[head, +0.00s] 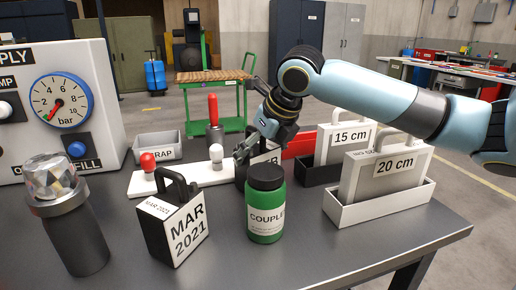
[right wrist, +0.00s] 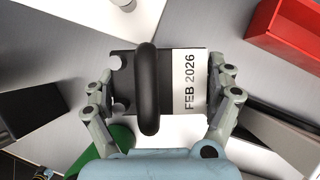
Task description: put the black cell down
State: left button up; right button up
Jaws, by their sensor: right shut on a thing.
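The black cell (right wrist: 187,85) has a black loop handle and a white label reading "FEB 2026". My right gripper (right wrist: 160,105) is shut on it, one finger on each side, in the right wrist view. In the head view my right gripper (head: 252,147) reaches down behind the green-and-black jar (head: 265,215), which hides much of the held cell (head: 241,176). I cannot tell whether the cell touches the table. Another black cell with a handle, labelled "MAR 2021" (head: 187,229), stands at the front left of the jar. My left gripper is not in view.
A white base with red and white knobs (head: 205,177) lies left of my gripper. Trays with "15 cm" (head: 335,143) and "20 cm" (head: 383,178) blocks stand right. A grey bin (head: 157,148), gauge panel (head: 100,60) and dark lamp (head: 75,235) are left. The front right tabletop is clear.

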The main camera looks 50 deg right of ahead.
jog(key=o, duration=1.5)
